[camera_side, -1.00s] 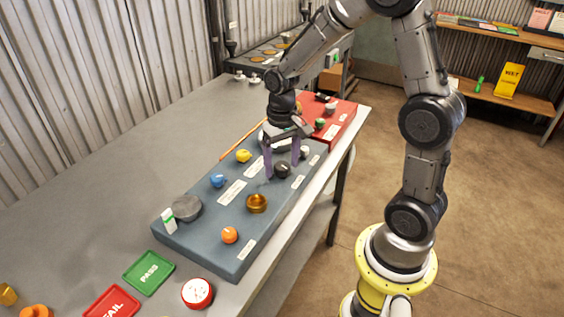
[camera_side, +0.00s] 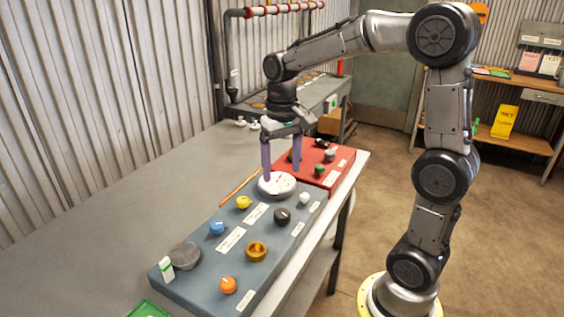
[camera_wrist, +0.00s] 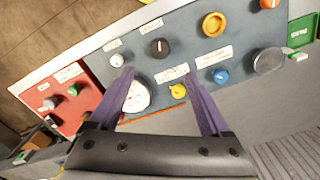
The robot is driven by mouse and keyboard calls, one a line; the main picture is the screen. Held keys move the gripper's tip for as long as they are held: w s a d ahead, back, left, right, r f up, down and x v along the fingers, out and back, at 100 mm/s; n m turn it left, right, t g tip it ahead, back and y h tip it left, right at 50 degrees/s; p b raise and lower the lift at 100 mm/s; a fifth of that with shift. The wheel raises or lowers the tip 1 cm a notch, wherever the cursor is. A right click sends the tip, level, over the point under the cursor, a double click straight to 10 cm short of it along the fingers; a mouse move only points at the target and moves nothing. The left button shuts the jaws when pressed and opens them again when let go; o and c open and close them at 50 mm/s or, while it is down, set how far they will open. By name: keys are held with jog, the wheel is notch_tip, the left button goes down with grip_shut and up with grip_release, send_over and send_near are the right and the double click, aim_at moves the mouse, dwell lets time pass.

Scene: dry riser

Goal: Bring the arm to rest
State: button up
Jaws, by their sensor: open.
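My gripper (camera_side: 282,175) is open and empty, fingers pointing down, raised above the far part of the blue-grey panel (camera_side: 198,290). In the side view its purple fingers appear over the white round gauge (camera_side: 277,187). The black knob (camera_side: 282,216) on the panel stands apart from the fingers. In the wrist view my gripper (camera_wrist: 160,74) has its fingers spread wide, with nothing between them held. The white gauge (camera_wrist: 137,97) and the yellow knob (camera_wrist: 178,91) show below and between the fingers.
The panel carries a blue knob (camera_side: 217,228), a brass ring (camera_side: 256,251), an orange knob (camera_side: 228,285) and a grey disc (camera_side: 184,256). A red panel (camera_side: 333,179) adjoins its far end. An orange rod (camera_side: 238,188) lies along the back. The grey bench (camera_side: 110,235) is clear at left.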

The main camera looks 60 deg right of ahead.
jog(key=shift+r, duration=0.5)
jog(key=s+a+r+n+t, duration=0.2)
jog(key=s+a+r+t, duration=0.1)
jog(key=s+a+r, duration=0.4)
jog(key=s+a+f+n+t, duration=0.1)
jog(key=s+f+n+t, duration=0.1)
jog(key=s+f, duration=0.4)
jog(key=s+n, duration=0.1)
jog(key=s, duration=0.1)
jog(key=shift+s+f+n+t, duration=0.2)
jog(key=shift+s+n+t, duration=0.1)
jog(key=shift+n, duration=0.1)
dwell(0.3)
